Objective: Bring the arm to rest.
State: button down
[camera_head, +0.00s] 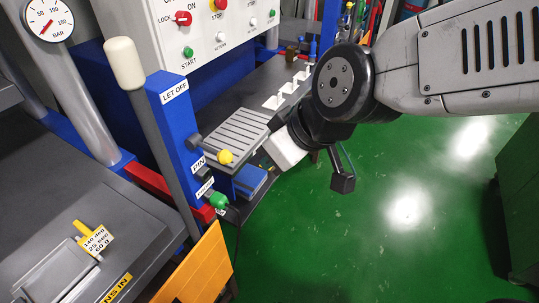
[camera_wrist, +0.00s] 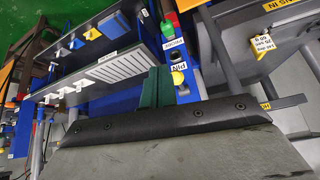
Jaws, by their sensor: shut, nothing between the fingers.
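My arm (camera_head: 430,65) reaches in from the upper right of the head view, bent down at a dark round joint. Its wrist end hangs beside a grey ribbed plate (camera_head: 232,135) on the bench shelf. In the wrist view my gripper (camera_wrist: 156,75) shows as dark green fingers, shut with nothing between them. The fingers overlap the near end of the ribbed plate in that view; I cannot tell the gap between them. In the head view the fingertips are hard to make out.
A blue post (camera_head: 176,120) with a pale-knobbed lever (camera_head: 125,64), a yellow knob (camera_head: 225,157) and a green knob (camera_head: 219,201) stands left of my wrist. A control panel (camera_head: 205,30) is behind. Green floor (camera_head: 370,220) is open at the right, up to a green cabinet (camera_head: 520,200).

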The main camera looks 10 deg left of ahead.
jog(key=s+d+r+m+h, duration=0.1)
jog(key=s+d+m+h, duration=0.1)
jog(key=d, duration=0.8)
jog(key=s+d+r+m+g+h, duration=0.1)
jog(key=d+m, duration=0.4)
jog(key=d, duration=0.5)
jog(key=s+d+r+m+g+h, duration=0.1)
jog(key=s+d+m, duration=0.3)
jog(key=d, duration=0.7)
jog(key=shift+s+r+h, duration=0.35)
jog(key=shift+s+h, duration=0.5)
jog(key=shift+h, duration=0.05)
jog(key=shift+a, duration=0.1)
